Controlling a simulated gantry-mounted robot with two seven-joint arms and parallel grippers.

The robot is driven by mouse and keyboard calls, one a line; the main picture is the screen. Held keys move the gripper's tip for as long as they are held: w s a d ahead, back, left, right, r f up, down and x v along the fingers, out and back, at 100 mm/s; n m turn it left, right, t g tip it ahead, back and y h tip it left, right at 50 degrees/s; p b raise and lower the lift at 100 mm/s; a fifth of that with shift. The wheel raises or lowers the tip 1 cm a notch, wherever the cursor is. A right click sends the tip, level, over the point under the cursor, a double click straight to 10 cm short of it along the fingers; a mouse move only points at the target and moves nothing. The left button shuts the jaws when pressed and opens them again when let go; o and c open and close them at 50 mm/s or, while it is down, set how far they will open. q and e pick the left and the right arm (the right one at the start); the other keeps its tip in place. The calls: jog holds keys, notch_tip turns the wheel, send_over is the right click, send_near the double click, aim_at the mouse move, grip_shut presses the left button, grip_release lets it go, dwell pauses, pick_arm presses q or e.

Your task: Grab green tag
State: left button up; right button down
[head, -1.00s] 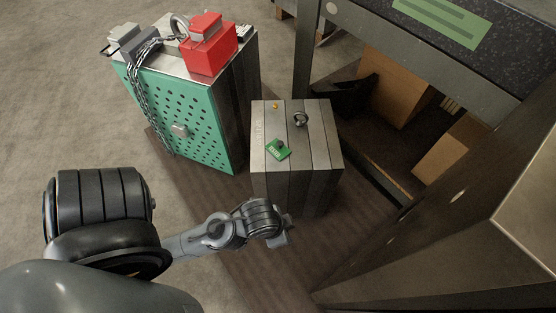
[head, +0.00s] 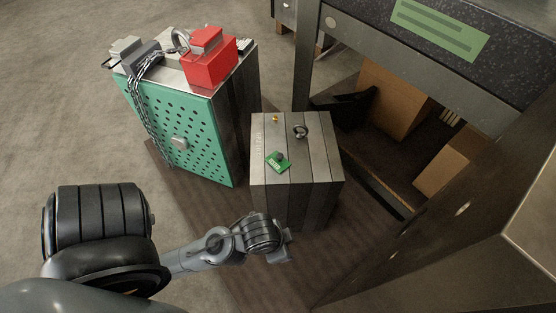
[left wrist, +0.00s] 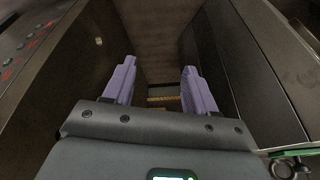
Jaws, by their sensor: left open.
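The green tag (head: 278,162) lies on top of the grey metal mould base (head: 312,166) in the head view, towards the left side of its top face. A small dark piece sits on the tag. My left gripper (head: 287,246) is in front of and below the block's top, apart from the tag. In the left wrist view my left gripper (left wrist: 154,88) shows two purple fingers spread wide with nothing between them. My right gripper is in neither view.
A green perforated cabinet (head: 190,130) stands at the left, carrying a red block (head: 208,66) and a chain (head: 145,90). An eye bolt (head: 300,131) rises from the mould base near the tag. A workbench frame with cardboard boxes (head: 392,100) stands at the right.

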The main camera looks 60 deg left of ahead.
pick_arm(q)
jog(key=o, duration=0.7)
